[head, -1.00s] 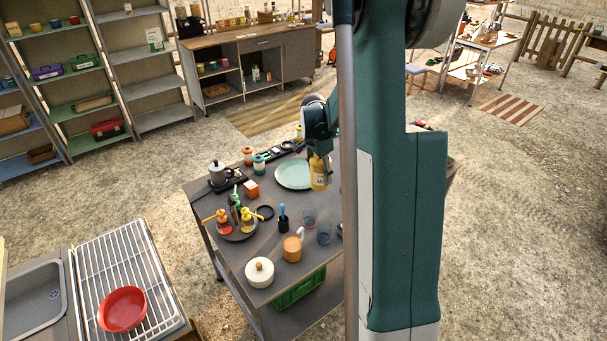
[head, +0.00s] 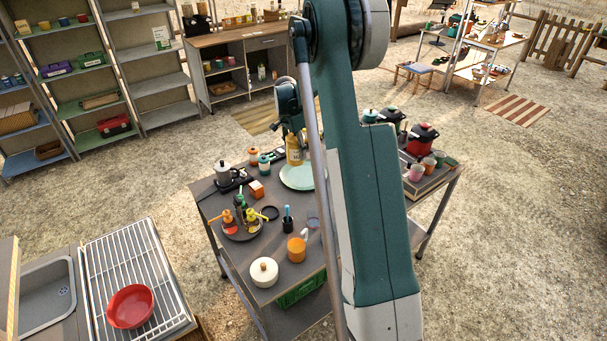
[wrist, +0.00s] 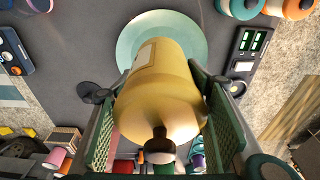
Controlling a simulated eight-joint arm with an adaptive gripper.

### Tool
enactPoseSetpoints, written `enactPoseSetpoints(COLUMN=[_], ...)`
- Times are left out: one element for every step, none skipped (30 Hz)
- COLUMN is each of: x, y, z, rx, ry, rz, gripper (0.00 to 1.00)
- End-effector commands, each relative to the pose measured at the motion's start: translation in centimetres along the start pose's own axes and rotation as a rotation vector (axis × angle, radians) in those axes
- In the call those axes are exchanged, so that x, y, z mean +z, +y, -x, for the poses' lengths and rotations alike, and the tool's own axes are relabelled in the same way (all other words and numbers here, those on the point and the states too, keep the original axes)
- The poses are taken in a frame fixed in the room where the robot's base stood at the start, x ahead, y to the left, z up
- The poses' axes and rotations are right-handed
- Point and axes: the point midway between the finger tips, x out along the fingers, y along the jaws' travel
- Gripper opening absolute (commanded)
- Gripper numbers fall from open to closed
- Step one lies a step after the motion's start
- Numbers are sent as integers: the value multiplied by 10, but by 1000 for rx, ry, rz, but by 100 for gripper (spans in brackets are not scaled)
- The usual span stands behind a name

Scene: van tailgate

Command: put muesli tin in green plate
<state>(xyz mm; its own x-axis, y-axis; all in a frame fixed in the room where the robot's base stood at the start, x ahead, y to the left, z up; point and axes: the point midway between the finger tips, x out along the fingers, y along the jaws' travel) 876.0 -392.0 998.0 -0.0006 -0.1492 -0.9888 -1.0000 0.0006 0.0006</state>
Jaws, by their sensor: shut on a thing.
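The muesli tin, a yellow-orange jar (head: 294,157), is held between the fingers of my gripper (head: 292,136). In the wrist view the tin (wrist: 160,85) fills the middle, with a pale label patch and a dark knob at its near end. My gripper's green-padded fingers (wrist: 160,105) press on both its sides. The pale green plate (head: 297,180) lies on the grey table, partly hidden by my arm. In the wrist view the plate (wrist: 132,42) shows behind the tin's far end. I cannot tell whether the tin touches the plate.
A moka pot (head: 223,173), small jars and an orange box (head: 257,189) stand left of the plate. A round tray (head: 240,232) with bottles, an orange mug (head: 297,248) and a white pot (head: 264,271) are nearer. Pots (head: 422,138) stand at right.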

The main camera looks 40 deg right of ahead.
Motion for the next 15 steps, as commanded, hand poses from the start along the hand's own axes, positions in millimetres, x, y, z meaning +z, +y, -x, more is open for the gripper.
enactPoseSetpoints(x=[0,0,0,0,0,0,0,0,0,0,0,0,1,1,1], y=[-1,-1,-1,-1,-1,-1,-1,-1,-1,-1,-1,-1,-1,-1,-1], z=[0,0,0,0,0,0,0,0,0,0,0,-2,-3,-5,-8], rx=[0,0,0,0,0,0,0,0,0,0,0,0,0,0,0], ry=[0,0,0,0,0,0,0,0,0,0,0,0,0,0,0], rz=[1,1,1,1,1,1,1,1,1,1,1,1,1,1,1], gripper=[30,30,30,30,30,30,30,30,30,30,30,30,30,30,30])
